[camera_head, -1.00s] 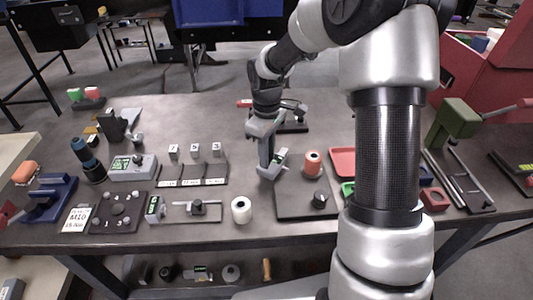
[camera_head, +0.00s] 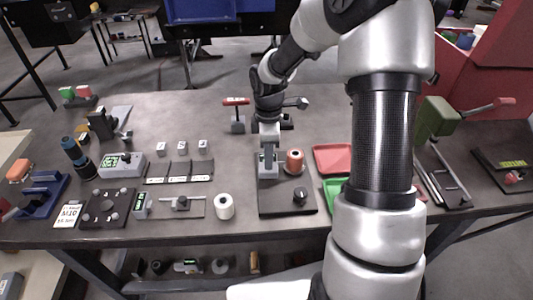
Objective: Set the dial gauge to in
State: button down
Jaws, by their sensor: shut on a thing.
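My gripper (camera_head: 268,158) points down over the left part of a dark board (camera_head: 272,207). It is shut on a small grey piece (camera_head: 268,173) standing at that part of the board; the fingers hide much of it. I cannot tell whether this piece belongs to the dial gauge. An orange spool (camera_head: 295,158) stands right of my gripper on the same board, and a black knob (camera_head: 300,195) sits at its front right. No round dial face or "in" marking is readable. A grey box with a green display (camera_head: 122,166) stands at the left of the table.
A red tray (camera_head: 333,157) and a green tray (camera_head: 335,192) lie right of the board, partly behind my arm. A white roll (camera_head: 224,206) stands to its left. A red-handled tool (camera_head: 237,116) is behind my gripper.

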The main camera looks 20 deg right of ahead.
jog(key=shift+d+n, duration=0.3)
dwell(0.4)
jog(key=c, duration=1.6)
grip_release()
notch_tip(320, 180, up, 18)
jog(key=shift+f, duration=0.25)
